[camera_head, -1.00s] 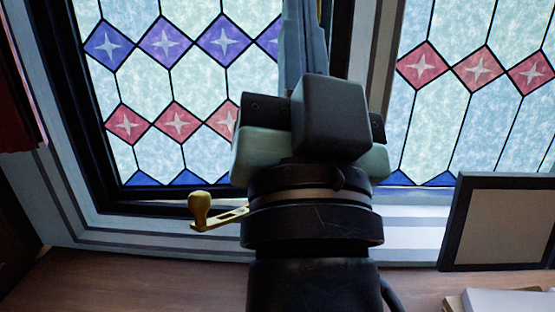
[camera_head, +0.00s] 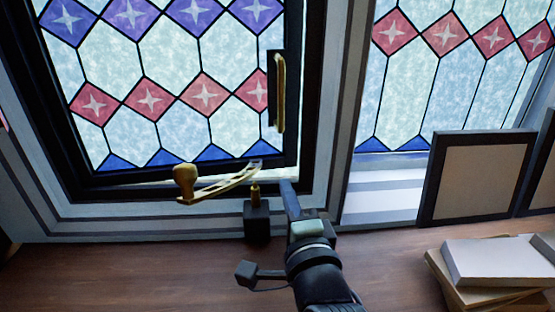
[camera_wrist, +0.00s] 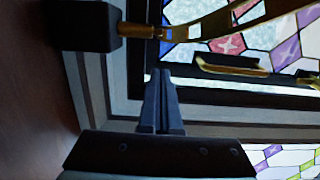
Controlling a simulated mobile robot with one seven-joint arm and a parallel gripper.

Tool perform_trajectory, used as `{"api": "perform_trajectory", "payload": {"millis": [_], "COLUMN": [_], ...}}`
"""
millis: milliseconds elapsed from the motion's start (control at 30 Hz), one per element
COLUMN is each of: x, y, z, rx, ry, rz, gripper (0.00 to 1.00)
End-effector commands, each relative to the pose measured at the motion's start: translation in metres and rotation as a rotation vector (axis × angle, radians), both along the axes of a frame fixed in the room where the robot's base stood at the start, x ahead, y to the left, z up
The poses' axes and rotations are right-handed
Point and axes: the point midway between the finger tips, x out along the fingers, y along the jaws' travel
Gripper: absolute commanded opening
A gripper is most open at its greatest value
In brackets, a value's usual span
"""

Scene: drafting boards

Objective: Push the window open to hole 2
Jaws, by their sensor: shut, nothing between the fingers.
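The stained-glass window (camera_head: 190,75) stands in a black frame, with a light strip at its lower edge. A brass stay bar with holes (camera_head: 225,184) and a round knob (camera_head: 185,176) crosses below the glass. A brass pin (camera_head: 255,194) rises from a black block (camera_head: 257,222) by the bar's right end; I cannot tell whether a hole is over it. My gripper (camera_head: 287,184) is shut and empty, its tips by the window's lower right corner, right of the pin. In the wrist view, the fingertips (camera_wrist: 160,74) point toward the window frame, below the bar (camera_wrist: 215,32) in the picture.
A vertical brass handle (camera_head: 278,92) is on the window's right side. Framed boards (camera_head: 475,180) lean at the right, behind a stack of boxes or books (camera_head: 495,262). The wooden surface (camera_head: 130,270) is clear at the front left.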

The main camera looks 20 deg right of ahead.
Motion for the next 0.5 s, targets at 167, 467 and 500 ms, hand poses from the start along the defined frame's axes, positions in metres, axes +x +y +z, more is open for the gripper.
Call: {"api": "perform_trajectory", "payload": {"millis": [167, 467, 500], "x": [0.032, 0.072, 0.075], "y": [-0.005, -0.012, -0.013], "z": [0.003, 0.002, 0.002], "rx": [-0.002, -0.003, -0.003], "ry": [0.0, 0.001, 0.001], "rz": [0.0, -0.001, -0.001], "gripper": [0.0, 0.0, 0.0]}}
